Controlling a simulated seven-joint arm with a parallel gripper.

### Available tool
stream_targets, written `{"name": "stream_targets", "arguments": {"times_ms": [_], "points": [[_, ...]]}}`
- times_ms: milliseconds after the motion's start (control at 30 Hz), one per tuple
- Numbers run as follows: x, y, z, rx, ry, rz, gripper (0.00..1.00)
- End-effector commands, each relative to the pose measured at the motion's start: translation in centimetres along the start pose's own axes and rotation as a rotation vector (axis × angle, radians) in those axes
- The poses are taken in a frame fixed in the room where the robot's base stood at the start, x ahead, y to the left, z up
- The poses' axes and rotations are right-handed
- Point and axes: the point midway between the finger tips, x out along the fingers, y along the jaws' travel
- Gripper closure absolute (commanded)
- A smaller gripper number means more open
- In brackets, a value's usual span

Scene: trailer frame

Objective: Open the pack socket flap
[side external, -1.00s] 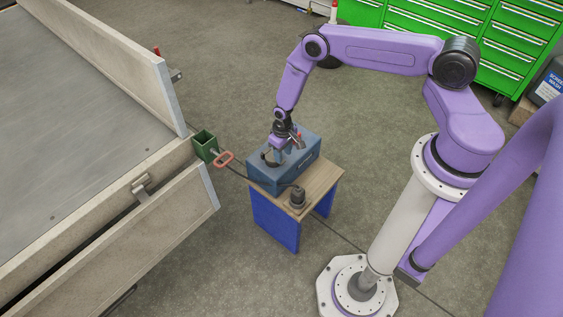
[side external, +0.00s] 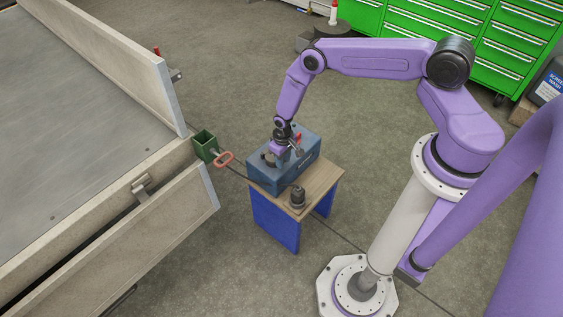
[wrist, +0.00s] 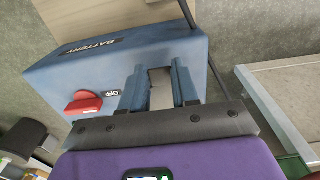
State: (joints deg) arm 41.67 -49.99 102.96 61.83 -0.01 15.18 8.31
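The blue-grey battery pack (side external: 273,180) sits on a small stand. In the wrist view the pack (wrist: 75,72) shows a "BATTERY" label and a red knob (wrist: 84,104) beside the word OFF. My gripper (side external: 279,157) is low over the pack's top, pointing down. In the wrist view, the two blue-grey fingers of my gripper (wrist: 158,72) stand apart with a pale gap between them. A dark curved part (side external: 268,158) lies beside the fingers on the pack. I cannot make out the socket flap clearly; the fingers and palm cover that area.
The stand (side external: 321,180) has a wooden top, with a black cylindrical part (side external: 298,197) at its front. Green drawers (side external: 500,50) stand behind.

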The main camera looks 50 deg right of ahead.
Motion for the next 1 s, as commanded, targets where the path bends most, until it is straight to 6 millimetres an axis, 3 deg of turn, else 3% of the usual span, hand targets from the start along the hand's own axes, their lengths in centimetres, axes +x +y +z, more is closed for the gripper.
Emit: {"name": "stream_targets", "arguments": {"times_ms": [367,800,1000], "points": [[-0.2,0.0,0.0,0.0,-0.001,0.0,0.81],[-2.6,-0.1,-0.5,-0.001,0.003,0.0,0.81],[-2.8,-0.1,-0.5,-0.001,0.002,0.0,0.81]]}}
